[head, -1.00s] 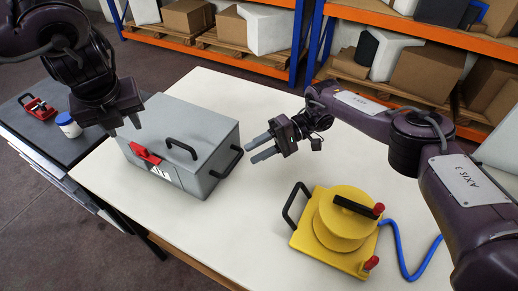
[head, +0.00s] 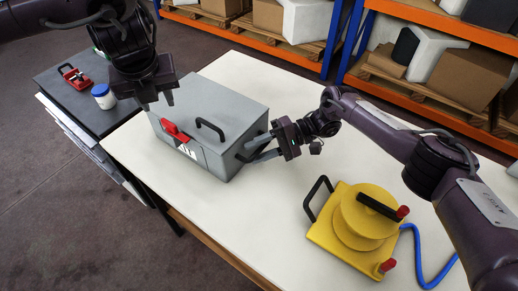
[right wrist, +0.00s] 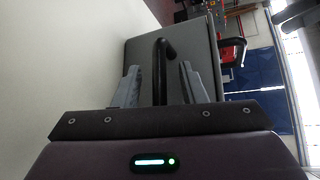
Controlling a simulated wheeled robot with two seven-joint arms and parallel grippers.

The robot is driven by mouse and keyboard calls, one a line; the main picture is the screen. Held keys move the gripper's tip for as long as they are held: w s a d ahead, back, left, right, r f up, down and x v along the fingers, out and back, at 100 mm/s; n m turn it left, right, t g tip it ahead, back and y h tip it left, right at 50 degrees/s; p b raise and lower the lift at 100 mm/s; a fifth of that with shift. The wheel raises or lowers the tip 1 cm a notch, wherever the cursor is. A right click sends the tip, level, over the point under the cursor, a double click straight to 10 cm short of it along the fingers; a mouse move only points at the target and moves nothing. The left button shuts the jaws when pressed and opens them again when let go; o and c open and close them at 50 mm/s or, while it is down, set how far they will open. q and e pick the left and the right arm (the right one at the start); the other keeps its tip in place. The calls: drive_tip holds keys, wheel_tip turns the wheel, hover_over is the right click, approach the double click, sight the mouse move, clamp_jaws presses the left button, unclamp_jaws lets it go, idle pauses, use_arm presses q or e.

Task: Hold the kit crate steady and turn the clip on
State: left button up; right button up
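The grey kit crate (head: 225,108) stands on the white table, with a red clip (head: 175,131) on its front top edge. My left gripper (head: 158,103) is above and just left of the clip, apart from it, fingers spread and empty. My right gripper (head: 246,151) is at the crate's right end. In the right wrist view its open fingers (right wrist: 158,72) lie on either side of the black end handle (right wrist: 161,75), with gaps showing on both sides. A second black handle (head: 210,126) is on the lid.
A yellow cable reel (head: 350,223) with a blue cable (head: 418,262) stands on the table, right of the crate. A dark side bench (head: 68,92) holds a white jar (head: 103,96) and a red tool (head: 75,76). The white table (head: 255,215) is clear in front.

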sight(168, 123)
drive_tip(key=shift+c, duration=0.2)
clamp_jaws()
use_arm(q)
drive_tip(key=shift+c, duration=0.4)
use_arm(e)
drive_tip(key=shift+f, duration=0.1)
use_arm(q)
drive_tip(key=w+a+r+n+g+h, duration=0.1)
drive_tip(key=w+r+n+g, duration=0.1)
drive_tip(key=w+n+g, duration=0.35)
drive_tip(key=shift+n+t, duration=0.85)
drive_tip(key=shift+n, duration=0.1)
drive_tip(key=f, duration=0.4)
drive_tip(key=s+f, duration=0.1)
drive_tip(key=f, duration=0.6)
drive_tip(key=shift+s+a+f, duration=0.1)
drive_tip(key=shift+s+f, duration=0.25)
use_arm(e)
drive_tip(key=shift+d, duration=0.1)
